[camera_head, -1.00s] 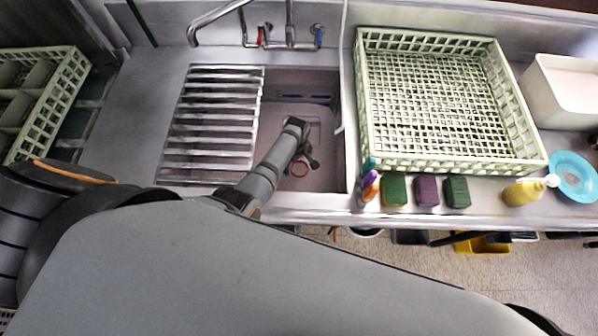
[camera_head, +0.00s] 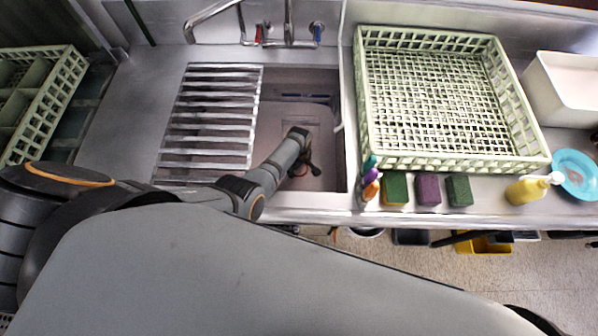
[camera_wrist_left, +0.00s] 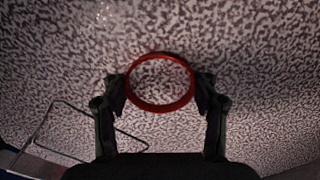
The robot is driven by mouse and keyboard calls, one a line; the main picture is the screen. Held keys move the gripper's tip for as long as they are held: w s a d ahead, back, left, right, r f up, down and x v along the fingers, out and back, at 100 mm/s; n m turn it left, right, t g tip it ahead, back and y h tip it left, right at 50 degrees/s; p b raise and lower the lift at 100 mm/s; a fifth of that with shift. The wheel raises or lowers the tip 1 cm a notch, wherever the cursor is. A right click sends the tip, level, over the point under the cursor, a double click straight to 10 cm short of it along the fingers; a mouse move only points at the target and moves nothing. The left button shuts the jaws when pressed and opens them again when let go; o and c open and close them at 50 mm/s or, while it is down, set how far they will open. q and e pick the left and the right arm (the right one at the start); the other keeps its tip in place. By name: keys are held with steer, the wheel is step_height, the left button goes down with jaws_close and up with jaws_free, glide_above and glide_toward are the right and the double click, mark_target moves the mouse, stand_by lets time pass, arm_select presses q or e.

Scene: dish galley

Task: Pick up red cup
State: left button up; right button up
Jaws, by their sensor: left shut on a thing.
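The red cup shows in the left wrist view as a round red rim (camera_wrist_left: 160,107) between the two fingers of my left gripper (camera_wrist_left: 160,92). The fingers press on it from both sides, and the gripper is shut on it. In the head view my left gripper (camera_head: 303,168) is over the sink basin, where it and the wrist hide nearly all of the cup. I cannot tell from the pictures how high the cup is above the basin floor. My right gripper is not in view.
The basin wall (camera_head: 341,150) is close on the right, and a slatted rack (camera_head: 212,115) lies on the left. A pale green dish rack (camera_head: 455,165), several sponges (camera_head: 428,189), a yellow bottle (camera_head: 524,190) and a blue plate (camera_head: 566,160) stand right of the sink. The faucet (camera_head: 215,12) is behind.

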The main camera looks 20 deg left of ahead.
arm_select(q)
steer(key=shift+c, duration=0.6)
steer(key=shift+r+p, duration=0.3)
step_height(320, 180, up, 17)
steer(key=p, duration=1.3)
steer(key=shift+r, duration=0.2)
